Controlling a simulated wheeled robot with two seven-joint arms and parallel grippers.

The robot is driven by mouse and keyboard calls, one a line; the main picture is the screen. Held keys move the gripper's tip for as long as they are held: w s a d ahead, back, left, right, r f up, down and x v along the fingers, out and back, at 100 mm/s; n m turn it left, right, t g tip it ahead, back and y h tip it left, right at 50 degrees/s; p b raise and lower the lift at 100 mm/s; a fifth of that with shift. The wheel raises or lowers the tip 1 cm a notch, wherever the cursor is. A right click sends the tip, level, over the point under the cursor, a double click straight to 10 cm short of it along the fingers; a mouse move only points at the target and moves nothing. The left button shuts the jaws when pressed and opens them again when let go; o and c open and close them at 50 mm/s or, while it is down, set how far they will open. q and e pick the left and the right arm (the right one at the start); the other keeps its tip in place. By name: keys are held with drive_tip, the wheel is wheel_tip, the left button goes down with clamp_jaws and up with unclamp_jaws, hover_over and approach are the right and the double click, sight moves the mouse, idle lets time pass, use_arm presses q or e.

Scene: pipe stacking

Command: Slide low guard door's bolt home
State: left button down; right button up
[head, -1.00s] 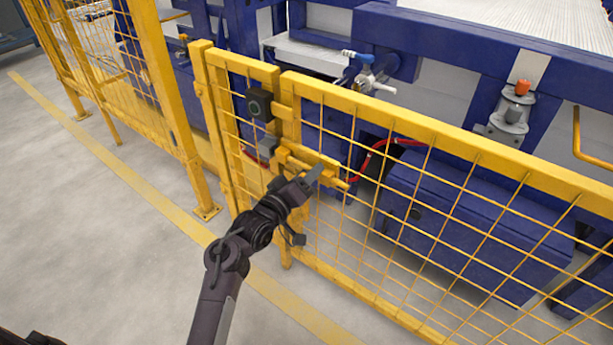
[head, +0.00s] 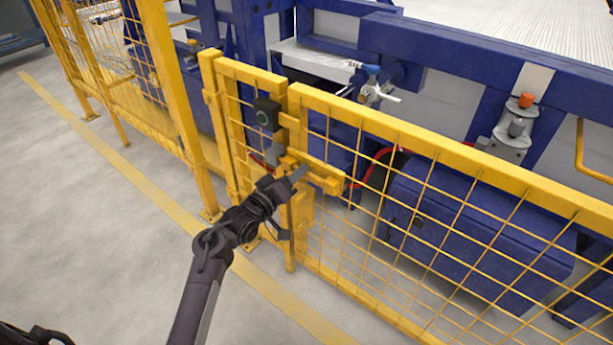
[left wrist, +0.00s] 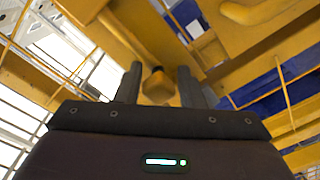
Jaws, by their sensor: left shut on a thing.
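The low guard door (head: 440,150) is a yellow frame with wire mesh, closed against its yellow post (head: 228,72). Its yellow bolt assembly (head: 326,176) sits at the door's latch-side edge, below a black box with a round button. My left gripper (head: 299,174) is at this assembly, its fingers partly overlapping it. In the left wrist view, a yellow bolt handle (left wrist: 157,86) stands between the two dark fingers, and the gripper is shut on it. The bolt's far end is hidden, so I cannot tell how deep it sits.
The black box (head: 266,114) is on the post side just above the bolt. Taller yellow fence panels (head: 165,70) stand to the left. Blue machinery (head: 460,225) fills the space behind the door. The grey floor (head: 90,220) in front is clear.

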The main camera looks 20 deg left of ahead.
use_arm(q)
drive_tip(key=shift+w+a+r, duration=0.1)
drive_tip(key=shift+a+r, duration=0.1)
drive_tip(key=shift+a, duration=0.05)
use_arm(e)
drive_tip(key=shift+s+d, duration=0.1)
drive_tip(key=shift+d, duration=0.05)
use_arm(q)
drive_tip(key=c, duration=1.2)
unclamp_jaws()
drive_tip(key=shift+o, duration=0.2)
drive_tip(key=shift+f, duration=0.1)
drive_tip(key=shift+s, duration=0.25)
drive_tip(key=p+v, duration=0.1)
drive_tip(key=v, duration=0.6)
use_arm(e)
drive_tip(key=shift+s+d+r+g+h, duration=0.1)
drive_tip(key=shift+s+d+g+h, duration=0.15)
drive_tip(key=shift+d, duration=0.25)
drive_tip(key=shift+s+d+r+g+h, duration=0.1)
drive_tip(key=shift+s+d+g+h, duration=0.05)
drive_tip(key=shift+d+g, duration=0.25)
use_arm(q)
drive_tip(key=shift+s+a, duration=0.15)
